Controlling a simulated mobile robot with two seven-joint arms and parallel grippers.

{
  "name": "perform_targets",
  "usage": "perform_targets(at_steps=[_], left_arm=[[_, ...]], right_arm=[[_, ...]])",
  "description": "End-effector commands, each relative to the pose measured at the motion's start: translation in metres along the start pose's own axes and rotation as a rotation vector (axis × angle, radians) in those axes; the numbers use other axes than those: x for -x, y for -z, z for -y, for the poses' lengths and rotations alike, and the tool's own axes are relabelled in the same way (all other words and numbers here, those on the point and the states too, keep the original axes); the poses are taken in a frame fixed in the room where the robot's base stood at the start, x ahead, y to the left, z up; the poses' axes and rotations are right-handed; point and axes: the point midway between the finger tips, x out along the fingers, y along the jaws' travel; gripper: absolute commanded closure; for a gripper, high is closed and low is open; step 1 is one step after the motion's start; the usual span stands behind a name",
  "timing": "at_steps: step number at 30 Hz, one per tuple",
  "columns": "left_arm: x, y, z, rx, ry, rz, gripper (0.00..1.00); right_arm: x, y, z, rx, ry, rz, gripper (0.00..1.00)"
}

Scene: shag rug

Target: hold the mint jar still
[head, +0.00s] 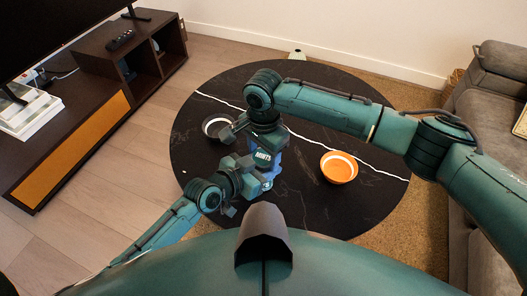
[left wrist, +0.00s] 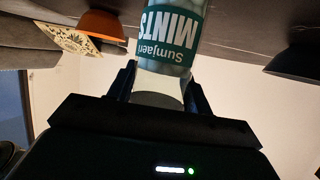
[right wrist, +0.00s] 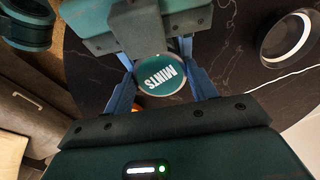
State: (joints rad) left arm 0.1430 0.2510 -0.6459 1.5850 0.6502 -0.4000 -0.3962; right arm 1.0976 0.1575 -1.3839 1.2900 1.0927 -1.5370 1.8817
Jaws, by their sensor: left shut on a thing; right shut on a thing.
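The mint jar (head: 263,158) stands upright over the black round table, a teal label reading MINTS on its side. It also shows upside down in the left wrist view (left wrist: 168,38). My right gripper (right wrist: 160,84) comes from above and is shut on the jar's round teal lid (right wrist: 161,74), also lettered MINTS. The lid sits between its blue fingers. In the head view my arms and grippers cover much of the jar. Whether its base touches the table is unclear.
A dark bowl (head: 215,126) stands to the left. A TV cabinet (head: 95,75) is at left, a grey sofa (head: 490,110) at right.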

Motion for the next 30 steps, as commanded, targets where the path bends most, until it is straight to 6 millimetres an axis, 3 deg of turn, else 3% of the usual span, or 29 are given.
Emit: perform_targets(at_steps=[2,3,10,19,30], left_arm=[[0.0,0.0,0.0,0.0,0.001,0.0,1.0],[0.0,0.0,0.0,0.0,0.001,0.0,1.0],[0.0,0.0,0.0,0.0,0.001,0.0,1.0],[0.0,0.0,0.0,0.0,0.001,0.0,1.0],[0.0,0.0,0.0,0.0,0.001,0.0,1.0]], right_arm=[[0.0,0.0,0.0,0.0,-0.001,0.0,0.7],[0.0,0.0,0.0,0.0,-0.001,0.0,0.42],[0.0,0.0,0.0,0.0,-0.001,0.0,0.23],[0.004,0.0,0.0,0.0,0.0,0.0,0.22],[0.044,0.0,0.0,0.0,0.001,0.001,0.22]])
